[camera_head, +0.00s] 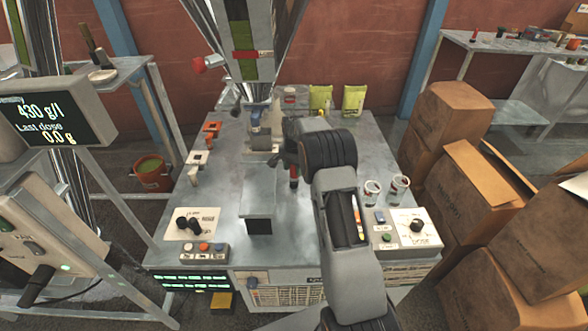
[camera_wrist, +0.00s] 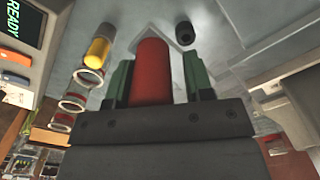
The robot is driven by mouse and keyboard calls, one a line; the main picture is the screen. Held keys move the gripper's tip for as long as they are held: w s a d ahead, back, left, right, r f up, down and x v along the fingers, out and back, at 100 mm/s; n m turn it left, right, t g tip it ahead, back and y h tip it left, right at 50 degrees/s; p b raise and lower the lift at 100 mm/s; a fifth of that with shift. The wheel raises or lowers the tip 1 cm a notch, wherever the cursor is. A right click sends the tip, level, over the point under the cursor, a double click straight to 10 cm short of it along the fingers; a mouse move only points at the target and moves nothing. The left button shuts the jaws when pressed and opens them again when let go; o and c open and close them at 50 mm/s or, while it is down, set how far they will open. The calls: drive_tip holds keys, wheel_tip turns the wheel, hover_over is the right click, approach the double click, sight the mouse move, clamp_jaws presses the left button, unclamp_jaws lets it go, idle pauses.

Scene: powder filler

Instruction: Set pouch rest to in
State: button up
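The pouch rest looks like the grey box-shaped piece (camera_head: 258,203) at the middle of the worktop, below the filler spout (camera_head: 259,128); I cannot tell its setting. My gripper (camera_head: 290,160) points down just to its right, partly hidden by my arm. A red handle (camera_head: 293,183) shows at the gripper's fingers. In the wrist view, the red handle (camera_wrist: 151,72) stands between the green fingers of my gripper (camera_wrist: 159,80). A narrow gap shows on its right side, and the left finger looks close to it. What the handle joins is hidden.
A dose dial panel (camera_head: 415,228) and two open cans (camera_head: 397,188) are at the right. Yellow-green pouches (camera_head: 354,100) stand at the back. Cardboard boxes (camera_head: 448,115) crowd the right.

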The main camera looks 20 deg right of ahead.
drive_tip(key=shift+o, duration=1)
drive_tip(key=shift+s+d, duration=0.1)
drive_tip(key=shift+r, duration=0.1)
wheel_tip(320, 180, up, 14)
drive_tip(key=shift+f+p, duration=0.2)
drive_tip(key=shift+p, duration=0.25)
